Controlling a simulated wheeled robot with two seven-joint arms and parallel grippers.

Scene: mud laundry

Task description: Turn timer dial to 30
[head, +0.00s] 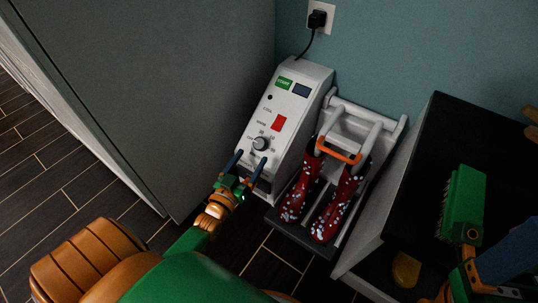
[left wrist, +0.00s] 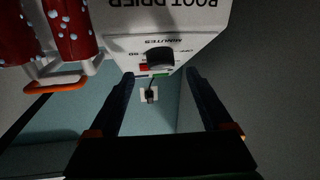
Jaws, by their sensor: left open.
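The timer dial (head: 261,143) is a dark round knob on the sloping front of a white boot drier (head: 304,91), above its lower edge. In the left wrist view the dial (left wrist: 160,56) appears upside down under the word MINUTES. My left gripper (head: 248,162) is open, its two dark fingers just below the dial and pointing at it. In the left wrist view the fingertips (left wrist: 158,74) stand on either side of the dial, with nothing held. I cannot tell the dial's exact setting. My right gripper (head: 470,258) is at the lower right, beside a green brush.
Red spotted boots (head: 328,205) stand on the drier's rack, right of the dial. A grey cabinet (head: 170,80) rises close on the left. A dark bench (head: 436,130) with the green brush (head: 466,200) is on the right. A plug (head: 317,18) is in the wall socket.

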